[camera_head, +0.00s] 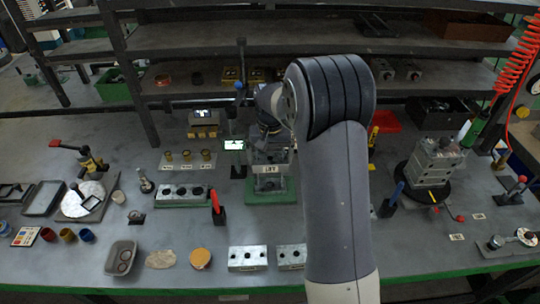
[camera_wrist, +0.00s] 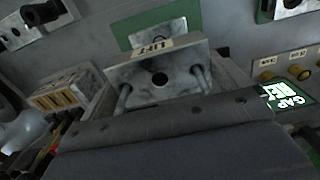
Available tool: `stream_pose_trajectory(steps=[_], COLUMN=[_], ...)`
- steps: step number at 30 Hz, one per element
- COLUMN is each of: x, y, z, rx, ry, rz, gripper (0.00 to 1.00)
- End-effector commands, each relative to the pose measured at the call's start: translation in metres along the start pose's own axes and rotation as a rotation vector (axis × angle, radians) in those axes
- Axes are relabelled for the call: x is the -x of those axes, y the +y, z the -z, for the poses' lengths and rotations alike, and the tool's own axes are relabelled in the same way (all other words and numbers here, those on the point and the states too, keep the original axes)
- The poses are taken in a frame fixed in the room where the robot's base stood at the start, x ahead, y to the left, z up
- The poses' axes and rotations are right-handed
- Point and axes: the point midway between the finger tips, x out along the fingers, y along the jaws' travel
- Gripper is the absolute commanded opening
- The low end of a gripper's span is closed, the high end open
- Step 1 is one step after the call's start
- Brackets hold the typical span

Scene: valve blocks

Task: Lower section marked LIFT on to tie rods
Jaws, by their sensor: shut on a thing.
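A grey metal section with a LIFT label (camera_head: 269,169) is near the middle of the bench in the head view. In the wrist view the LIFT section (camera_wrist: 150,72) shows a dark central hole. A tie rod shows near each end of its face, one at left (camera_wrist: 123,98) and one at right (camera_wrist: 199,79). My gripper (camera_head: 268,142) is above the green base (camera_head: 271,196) and shut on the section; its fingertips are mostly hidden. How far the section sits down the rods, and whether it touches what is below, I cannot tell.
A red-handled tool in a black holder (camera_head: 217,213) stands to the left, and a blue-handled one (camera_head: 391,200) to the right. A lit green screen (camera_head: 234,145) is close beside the stack. A valve stack on a round black stand (camera_head: 432,170) is at right.

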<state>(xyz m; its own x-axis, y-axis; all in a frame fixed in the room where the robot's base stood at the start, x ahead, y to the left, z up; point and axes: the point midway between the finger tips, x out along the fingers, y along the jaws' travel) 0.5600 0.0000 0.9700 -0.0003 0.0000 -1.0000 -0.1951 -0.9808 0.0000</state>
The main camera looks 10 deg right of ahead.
Motion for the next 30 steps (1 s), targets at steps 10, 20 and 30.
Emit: stream_pose_trajectory(steps=[10, 20, 30], x=[-0.009, -0.017, -0.015], y=[0.0, 0.0, 0.0], z=[0.0, 0.0, 0.0], rx=[0.0, 0.0, 0.0], ry=[0.002, 0.001, 0.0], rz=[0.0, 0.0, 0.0], gripper=[0.59, 0.59, 1.0])
